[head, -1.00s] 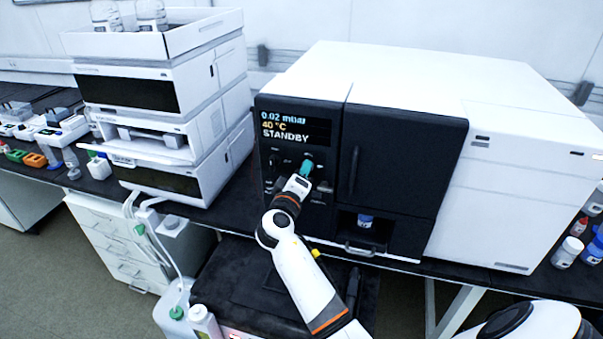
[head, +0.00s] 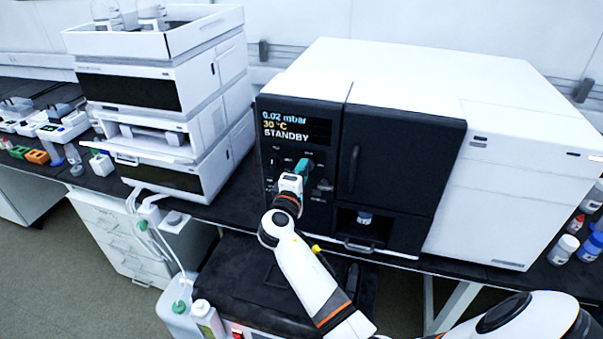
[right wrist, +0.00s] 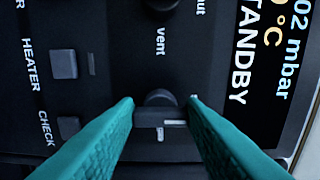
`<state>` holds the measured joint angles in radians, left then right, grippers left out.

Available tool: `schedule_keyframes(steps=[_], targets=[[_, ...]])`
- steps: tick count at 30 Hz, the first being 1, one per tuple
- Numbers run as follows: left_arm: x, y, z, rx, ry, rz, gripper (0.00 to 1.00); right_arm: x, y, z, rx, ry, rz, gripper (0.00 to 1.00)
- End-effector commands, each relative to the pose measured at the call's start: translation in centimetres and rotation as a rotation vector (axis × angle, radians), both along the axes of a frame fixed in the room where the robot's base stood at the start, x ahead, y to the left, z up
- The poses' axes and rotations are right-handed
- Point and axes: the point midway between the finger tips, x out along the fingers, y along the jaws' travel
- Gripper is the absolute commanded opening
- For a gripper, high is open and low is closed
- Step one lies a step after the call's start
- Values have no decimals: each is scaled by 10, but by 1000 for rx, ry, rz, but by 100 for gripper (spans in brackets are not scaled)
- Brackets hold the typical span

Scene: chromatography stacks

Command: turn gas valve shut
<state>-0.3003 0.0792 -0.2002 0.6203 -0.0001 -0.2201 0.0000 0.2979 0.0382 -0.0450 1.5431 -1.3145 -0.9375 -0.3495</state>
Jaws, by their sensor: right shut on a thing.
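The black front panel (head: 298,215) of the big white instrument carries small knobs and labels. My right gripper (head: 303,166) with teal fingertips is at this panel, just below the display. In the right wrist view my right gripper (right wrist: 162,118) has one finger on each side of a dark knob, the gas valve (right wrist: 160,100), and is shut on it. The knob has a bar with a white mark. The word "vent" is printed near it, and a second dark knob (right wrist: 162,4) sits at the top edge. The head view hides the held knob behind the gripper. My left gripper is not in view.
The display (head: 293,125) reads 0.02 mbar, 30 °C, STANDBY. HEATER (right wrist: 64,64) and CHECK (right wrist: 68,127) buttons are close by on the panel. A dark door (head: 400,170) is to the right. A white module stack (head: 222,110) stands on the left.

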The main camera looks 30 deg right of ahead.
Motion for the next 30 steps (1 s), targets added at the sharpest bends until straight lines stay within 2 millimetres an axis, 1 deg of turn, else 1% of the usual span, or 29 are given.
schedule_keyframes(steps=[1,9,10,13,14,23,26,30], targets=[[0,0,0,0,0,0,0,0,-1,2,-7,-1,-1,14],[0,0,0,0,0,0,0,0,-1,3,-7,-1,-1,14],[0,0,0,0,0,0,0,0,-1,3,-7,-1,-1,40],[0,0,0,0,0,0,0,0,-1,2,-6,0,-1,56],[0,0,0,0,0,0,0,0,-1,2,-6,0,-1,58],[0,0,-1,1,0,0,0,-1,1,0,-3,0,0,58],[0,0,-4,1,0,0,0,-6,8,-1,-2,-1,1,58],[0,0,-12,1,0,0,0,-23,27,-3,2,-1,1,58]])
